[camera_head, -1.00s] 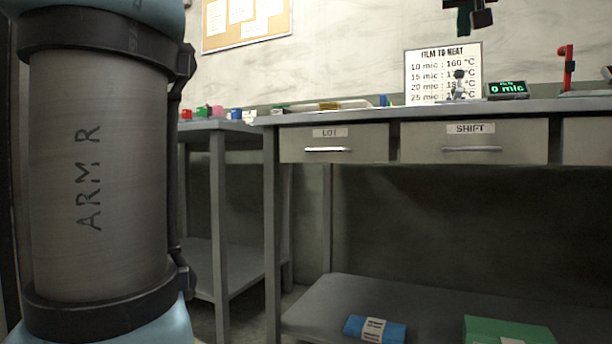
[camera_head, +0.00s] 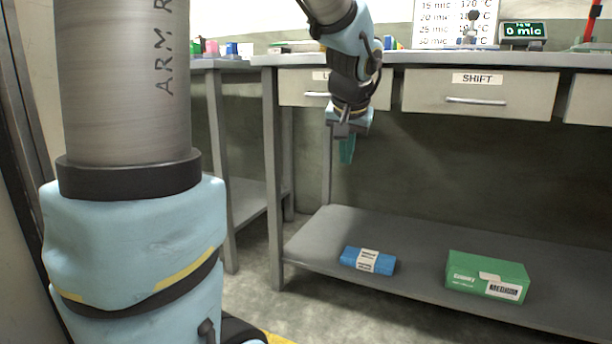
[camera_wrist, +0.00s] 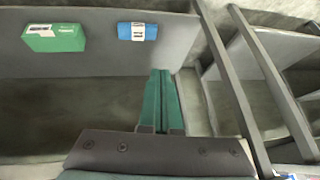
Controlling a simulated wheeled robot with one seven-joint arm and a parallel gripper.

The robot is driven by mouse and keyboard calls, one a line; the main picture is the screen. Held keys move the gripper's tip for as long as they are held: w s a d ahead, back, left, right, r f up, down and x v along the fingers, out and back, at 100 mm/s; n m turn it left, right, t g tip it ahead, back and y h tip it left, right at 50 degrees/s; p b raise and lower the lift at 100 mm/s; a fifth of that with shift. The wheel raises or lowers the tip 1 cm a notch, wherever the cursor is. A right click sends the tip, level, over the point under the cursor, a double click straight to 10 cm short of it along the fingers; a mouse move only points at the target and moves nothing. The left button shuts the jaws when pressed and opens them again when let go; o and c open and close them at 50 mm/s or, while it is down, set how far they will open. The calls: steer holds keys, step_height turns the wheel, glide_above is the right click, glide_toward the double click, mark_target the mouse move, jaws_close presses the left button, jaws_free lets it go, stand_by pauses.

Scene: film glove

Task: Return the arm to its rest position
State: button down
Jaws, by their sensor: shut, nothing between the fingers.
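My forearm comes down from the top of the head view. A large part of my arm, marked ARM R, fills the left side.
The bench (camera_head: 400,58) has a LOT drawer (camera_head: 300,88) and a SHIFT drawer (camera_head: 480,92), both shut. Its lower shelf (camera_head: 420,275) holds a blue packet (camera_head: 385,264) and a green box (camera_head: 487,276). Another table (camera_head: 222,64) stands left. A 0 mic display (camera_head: 523,32) sits on top.

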steer(key=s+a+f+n+g+p, duration=0.4)
steer(key=s+a+f+g+p, duration=0.15)
steer(key=s+a+f, duration=0.75)
step_height(320, 180, up, 39)
steer(key=a+p, duration=0.2)
steer(key=p, duration=3.5)
steer(key=shift+s+a+m, duration=0.15)
steer(key=shift+s+m, duration=0.05)
steer(key=shift+m, duration=0.1)
